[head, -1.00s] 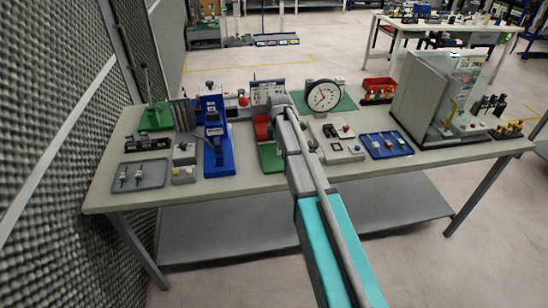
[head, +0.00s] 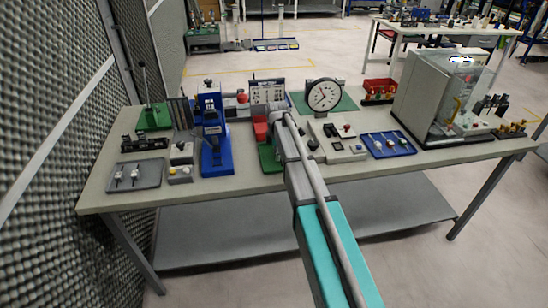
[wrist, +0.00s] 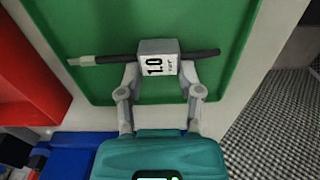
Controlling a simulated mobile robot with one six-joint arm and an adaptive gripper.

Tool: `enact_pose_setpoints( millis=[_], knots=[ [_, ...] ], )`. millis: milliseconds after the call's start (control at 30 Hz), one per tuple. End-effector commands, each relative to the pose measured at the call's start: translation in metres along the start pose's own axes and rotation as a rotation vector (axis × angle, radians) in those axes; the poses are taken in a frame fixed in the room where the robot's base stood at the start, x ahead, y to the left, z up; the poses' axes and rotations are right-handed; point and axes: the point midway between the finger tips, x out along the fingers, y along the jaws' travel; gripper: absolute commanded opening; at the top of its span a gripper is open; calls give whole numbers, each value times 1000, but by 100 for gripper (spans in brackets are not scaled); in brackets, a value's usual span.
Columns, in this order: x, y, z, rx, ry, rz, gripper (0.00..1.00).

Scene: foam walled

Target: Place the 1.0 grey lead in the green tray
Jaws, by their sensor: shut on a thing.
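The 1.0 grey lead (wrist: 156,60) is a small grey block marked 1.0, with a dark rod to one side and a pale tip on the other. My gripper (wrist: 160,72) is shut on it, one finger at each side of the block. In the wrist view the lead lies across the green tray (wrist: 222,100), inside its rim; I cannot tell if it touches the floor of the tray. In the head view the green tray (head: 269,160) is partly behind my arm, which also hides the lead and the fingers.
A red bin (wrist: 30,85) adjoins the tray, on its far side in the head view (head: 261,128). A blue stand (head: 216,155) is to the left. A dial gauge (head: 323,95), a white box (head: 340,148) and a blue tray (head: 388,145) are to the right.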

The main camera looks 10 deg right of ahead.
Motion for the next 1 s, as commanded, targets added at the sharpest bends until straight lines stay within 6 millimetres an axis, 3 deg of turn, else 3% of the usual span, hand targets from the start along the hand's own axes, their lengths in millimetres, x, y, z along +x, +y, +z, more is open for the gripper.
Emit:
enact_pose_setpoints(
  millis=[467,500,667,1000],
  knots=[
    [4,0,-1,-1,0,0,0],
    [4,0,-1,-1,0,0,51],
    [3,0,-1,-1,0,0,81],
    [3,0,-1,-1,0,0,82]
  ],
)
